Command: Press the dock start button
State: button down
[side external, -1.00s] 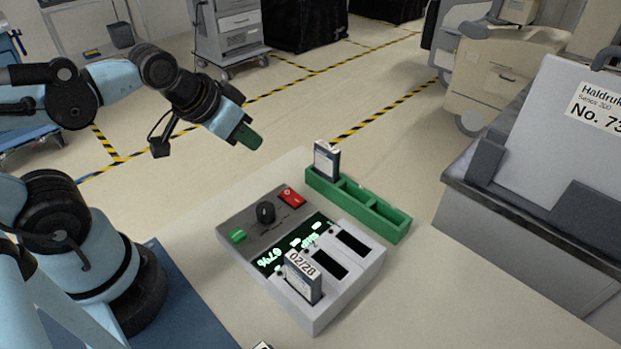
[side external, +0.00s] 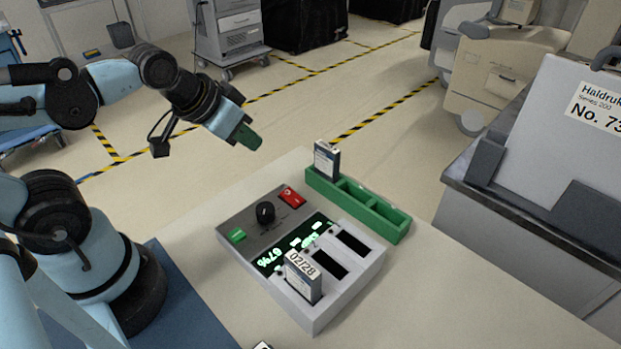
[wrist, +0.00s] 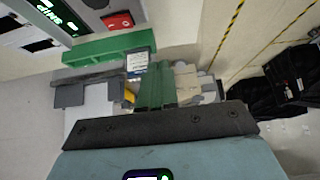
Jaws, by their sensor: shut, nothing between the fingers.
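The dock (side external: 260,226) is a grey box on the table with a lit green display (side external: 290,247). A green button (side external: 238,235) sits at its left corner, a black knob (side external: 265,212) in the middle and a red switch (side external: 291,197) at the far corner. A battery labelled 02/28 (side external: 302,277) stands upright in the front slot; two other slots look empty. My gripper (side external: 249,137) is shut and empty, in the air above and behind the dock, apart from it. In the wrist view, my green fingers (wrist: 155,88) are together and the red switch (wrist: 119,21) shows at top.
A green rack (side external: 375,212) beside the dock holds one upright battery (side external: 326,160) at its far end; its other compartments look empty. A grey machine (side external: 540,190) stands at the right.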

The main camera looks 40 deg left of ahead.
jog(key=r+m+g+h, duration=0.1)
jog(key=m+g+h, duration=0.4)
jog(key=m+h, duration=0.3)
send_over(233, 230)
jog(key=n+h, duration=0.1)
jog(key=shift+f, duration=0.15)
jog(key=shift+f, duration=4.25)
jog(key=shift+f, duration=0.25)
jog(key=shift+f, duration=0.2)
